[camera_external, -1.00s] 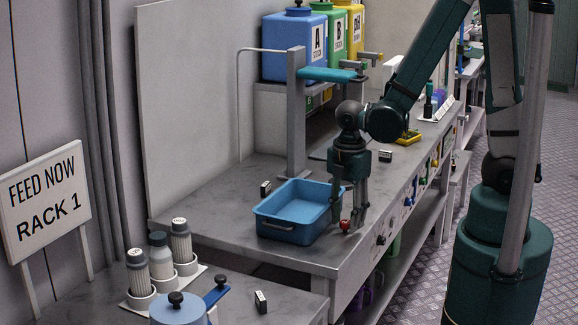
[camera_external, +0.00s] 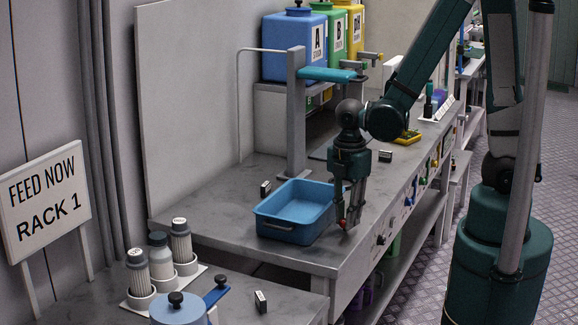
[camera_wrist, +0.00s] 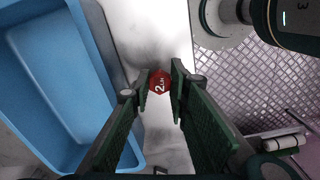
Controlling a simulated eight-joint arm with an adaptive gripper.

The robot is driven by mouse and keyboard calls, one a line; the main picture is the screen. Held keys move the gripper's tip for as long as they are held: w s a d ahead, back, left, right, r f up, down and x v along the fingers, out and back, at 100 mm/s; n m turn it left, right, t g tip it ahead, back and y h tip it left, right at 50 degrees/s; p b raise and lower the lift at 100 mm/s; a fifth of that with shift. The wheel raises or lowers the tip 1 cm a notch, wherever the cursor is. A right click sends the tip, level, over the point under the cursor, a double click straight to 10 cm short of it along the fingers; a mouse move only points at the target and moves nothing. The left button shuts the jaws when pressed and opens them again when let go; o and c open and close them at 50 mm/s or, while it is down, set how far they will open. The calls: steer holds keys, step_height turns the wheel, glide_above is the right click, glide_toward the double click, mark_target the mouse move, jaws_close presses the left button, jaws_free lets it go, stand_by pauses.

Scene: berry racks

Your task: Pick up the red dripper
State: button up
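The red dripper (camera_wrist: 160,82) shows in the wrist view as a small red disc marked "2L/H", at the bench's front edge. In the external view only a bit of its red (camera_external: 341,224) shows beside my fingertips. My gripper (camera_wrist: 161,80) is open, pointing down, with one finger on each side of the dripper. A narrow gap seems to remain at the right finger; contact on the left is hard to judge. In the external view my gripper (camera_external: 347,222) is low over the bench, and its fingers partly hide the dripper.
A blue tray (camera_external: 285,229) stands close to the left of my gripper; its rim also shows in the wrist view (camera_wrist: 95,60). A grey post (camera_external: 296,120) with a teal arm stands behind. The bench edge drops off on the right.

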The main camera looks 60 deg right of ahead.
step_height(320, 180, up, 10)
steer(key=p, duration=0.2)
steer(key=shift+f, duration=0.15)
stand_by(0.4)
steer(key=shift+w, duration=0.1)
stand_by(0.6)
